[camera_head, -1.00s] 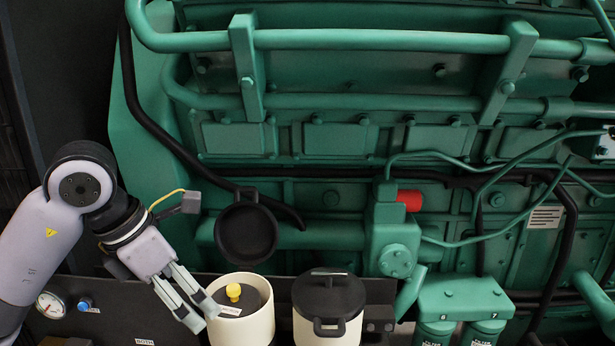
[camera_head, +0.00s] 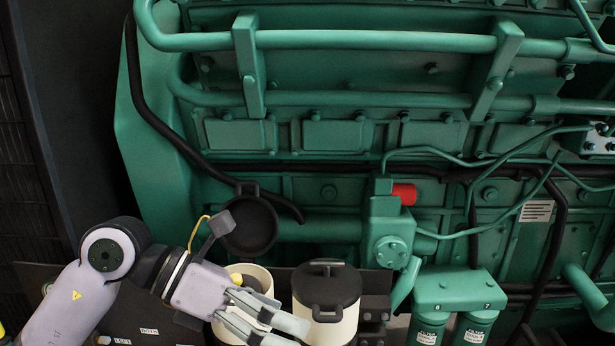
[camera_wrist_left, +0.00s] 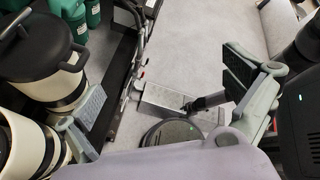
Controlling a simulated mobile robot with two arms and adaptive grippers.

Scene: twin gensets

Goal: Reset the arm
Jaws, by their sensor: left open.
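My left arm comes in from the left in the head view. My left gripper (camera_head: 284,331) is open and empty, in front of two cream canisters. I cannot tell whether a finger touches a canister. My right gripper is not in view.
A green engine (camera_head: 340,135) with pipes fills the background. A round black cap (camera_head: 248,225) hangs above the left canister. Green filters (camera_head: 428,330) stand at the right. In the left wrist view the black-lidded canister (camera_wrist_left: 48,85) is close at left; grey floor (camera_wrist_left: 195,40) is open.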

